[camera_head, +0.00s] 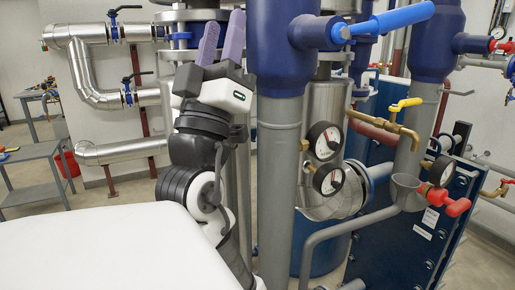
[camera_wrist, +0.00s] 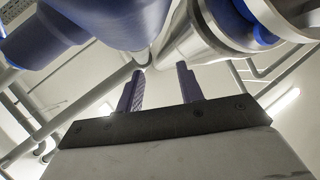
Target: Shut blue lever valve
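The blue lever (camera_head: 385,24) shows in the head view at top right of centre. It sticks out to the right and slightly up from a thick dark blue pipe fitting (camera_head: 283,50). My gripper (camera_head: 221,36) is left of that pipe in the head view, pointing up, with its two purple fingers apart and nothing between them. The pipe stands between my gripper and the lever in the picture. In the wrist view the fingers (camera_wrist: 159,82) are also apart and empty, below large blue and metal pipes. I cannot make out the lever there.
Two pressure gauges (camera_head: 324,140) and a yellow-handled valve (camera_head: 404,104) sit right of the grey pipe. A red-handled valve (camera_head: 447,201) is lower right. A blue plate exchanger (camera_head: 420,230) stands behind. Silver pipes (camera_head: 88,75) and a grey table (camera_head: 38,180) are at left.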

